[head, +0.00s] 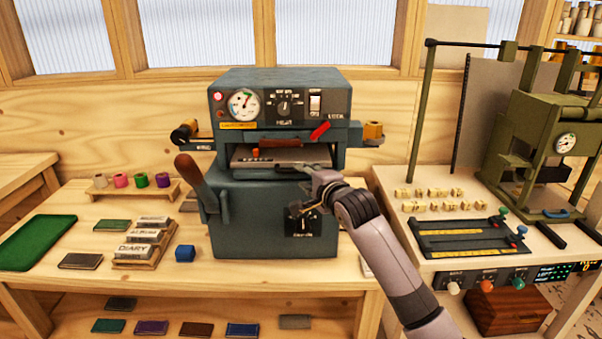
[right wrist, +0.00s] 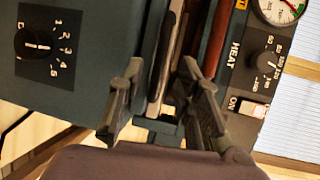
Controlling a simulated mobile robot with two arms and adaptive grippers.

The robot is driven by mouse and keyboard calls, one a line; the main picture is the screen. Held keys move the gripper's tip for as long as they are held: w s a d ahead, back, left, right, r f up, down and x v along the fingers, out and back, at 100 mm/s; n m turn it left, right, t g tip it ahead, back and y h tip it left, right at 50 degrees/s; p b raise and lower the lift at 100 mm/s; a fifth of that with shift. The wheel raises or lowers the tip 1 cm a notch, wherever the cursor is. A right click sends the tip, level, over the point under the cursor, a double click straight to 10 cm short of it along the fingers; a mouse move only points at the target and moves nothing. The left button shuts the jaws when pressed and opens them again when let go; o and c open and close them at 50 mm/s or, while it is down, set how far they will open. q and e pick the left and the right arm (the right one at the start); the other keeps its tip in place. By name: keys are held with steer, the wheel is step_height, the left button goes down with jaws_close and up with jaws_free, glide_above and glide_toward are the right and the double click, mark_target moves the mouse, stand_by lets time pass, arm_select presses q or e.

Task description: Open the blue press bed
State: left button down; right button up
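The blue-grey press (head: 275,215) stands on the wooden bench. Its bed (head: 265,157), a flat grey slab, sits in the gap under the heated head (head: 350,103). A red-brown bar (head: 280,143) lies above the slab. My right gripper (head: 312,178) is at the front right of the gap, close to the bed's front edge. In the right wrist view, the two fingers of my right gripper (right wrist: 160,72) stand apart, with the slab's edge (right wrist: 161,80) showing between them. I cannot tell whether they touch it. My left gripper is not in view.
A lever with a brown grip (head: 193,174) rises at the press's left. A blue cube (head: 185,253), a rack of foil rolls (head: 132,185) and several small books lie left of it. An olive-green machine (head: 540,140) stands on the right bench.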

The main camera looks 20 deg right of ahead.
mark_target(298, 172)
steer(key=shift+x, duration=1.75)
steer(key=shift+c, duration=0.5)
jaws_close()
